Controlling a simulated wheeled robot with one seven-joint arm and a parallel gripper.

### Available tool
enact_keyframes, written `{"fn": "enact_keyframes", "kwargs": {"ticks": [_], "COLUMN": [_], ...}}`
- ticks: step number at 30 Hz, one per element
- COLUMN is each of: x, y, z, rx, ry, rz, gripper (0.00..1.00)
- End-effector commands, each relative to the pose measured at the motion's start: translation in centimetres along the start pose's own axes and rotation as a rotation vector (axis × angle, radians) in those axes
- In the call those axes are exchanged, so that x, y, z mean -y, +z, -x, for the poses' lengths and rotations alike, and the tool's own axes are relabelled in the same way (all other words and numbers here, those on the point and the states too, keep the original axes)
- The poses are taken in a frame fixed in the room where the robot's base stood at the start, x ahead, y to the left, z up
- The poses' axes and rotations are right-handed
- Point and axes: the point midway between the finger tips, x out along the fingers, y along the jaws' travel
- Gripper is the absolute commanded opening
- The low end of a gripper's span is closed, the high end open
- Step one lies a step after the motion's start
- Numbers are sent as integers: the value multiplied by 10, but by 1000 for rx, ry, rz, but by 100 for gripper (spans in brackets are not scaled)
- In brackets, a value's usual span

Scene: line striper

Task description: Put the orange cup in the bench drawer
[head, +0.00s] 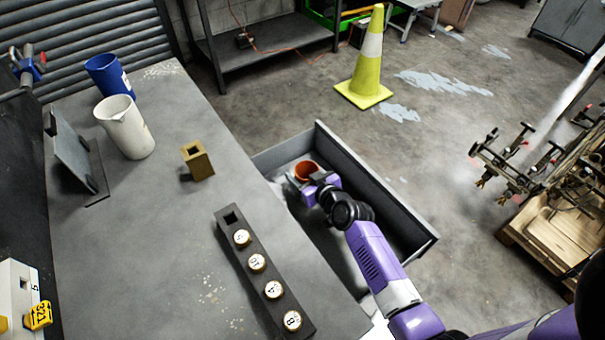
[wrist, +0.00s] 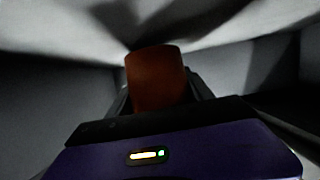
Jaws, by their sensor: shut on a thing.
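The orange cup (head: 307,169) is inside the open bench drawer (head: 378,184), toward its far left end in the head view. My gripper (head: 301,178) reaches down into the drawer and is shut on the cup. In the dim wrist view the cup (wrist: 156,78) stands between the fingers of my gripper (wrist: 160,100), with drawer walls (wrist: 225,75) around it. I cannot tell whether the cup's base touches the drawer floor.
The grey bench top (head: 150,240) carries a blue cup (head: 110,77), a white beaker (head: 125,127), a brass block (head: 197,161) and a dark rack (head: 262,270) with several numbered knobs. A yellow cone (head: 368,65) stands on the floor beyond the drawer. A clamp-laden cart (head: 560,200) is at right.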

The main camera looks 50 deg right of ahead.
Motion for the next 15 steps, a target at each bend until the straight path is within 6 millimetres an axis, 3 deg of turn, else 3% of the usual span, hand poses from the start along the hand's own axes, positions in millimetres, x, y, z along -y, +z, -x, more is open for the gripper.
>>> {"fn": "enact_keyframes", "kwargs": {"ticks": [6, 7, 9, 10, 15], "x": [0, 0, 0, 0, 0], "y": [6, 6, 7, 8, 9], "z": [-1, -1, -1, -1, -1], "rx": [5, 6, 7, 8, 10], "ry": [0, 0, 0, 0, 0], "rz": [-1, -1, -1, -1, -2], "gripper": [7, 65, 79, 81, 81]}}
